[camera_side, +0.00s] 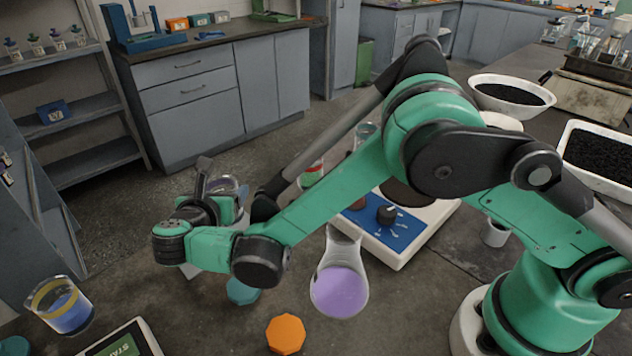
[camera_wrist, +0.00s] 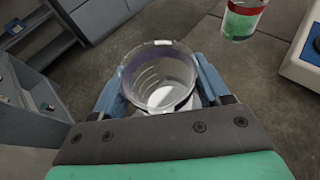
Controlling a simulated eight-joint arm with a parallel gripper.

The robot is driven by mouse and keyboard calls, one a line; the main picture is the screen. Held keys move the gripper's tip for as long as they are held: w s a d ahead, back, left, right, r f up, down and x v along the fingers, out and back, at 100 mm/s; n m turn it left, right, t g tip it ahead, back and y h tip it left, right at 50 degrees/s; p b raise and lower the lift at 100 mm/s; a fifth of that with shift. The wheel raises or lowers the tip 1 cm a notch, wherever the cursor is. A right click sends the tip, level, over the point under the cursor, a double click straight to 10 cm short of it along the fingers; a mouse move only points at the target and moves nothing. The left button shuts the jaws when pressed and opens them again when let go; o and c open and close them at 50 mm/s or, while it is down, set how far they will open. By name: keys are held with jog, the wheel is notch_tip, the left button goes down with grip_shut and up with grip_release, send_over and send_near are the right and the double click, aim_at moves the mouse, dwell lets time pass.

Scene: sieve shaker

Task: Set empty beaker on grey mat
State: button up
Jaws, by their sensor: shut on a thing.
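The empty beaker (camera_wrist: 160,75) is clear glass with graduation marks, seen from above in the wrist view. My gripper (camera_wrist: 160,90) is shut on it, with a blue finger on each side. In the side view, the beaker's rim (camera_side: 224,184) shows behind my gripper (camera_side: 225,205), and my arm hides most of its body. A pale flat surface (camera_side: 190,270) shows just below my gripper; I cannot tell whether it is the grey mat. I cannot tell whether the beaker touches a surface.
A flask of purple liquid (camera_side: 340,290) stands right of my gripper, near a white hotplate (camera_side: 405,250). An orange lid (camera_side: 286,334) and a teal lid (camera_side: 242,292) lie nearby. A beaker of blue liquid (camera_side: 62,306) and a scale (camera_side: 125,340) are at the lower left.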

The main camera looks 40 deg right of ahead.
jog(key=shift+f, duration=1.4)
jog(key=shift+f, duration=0.15)
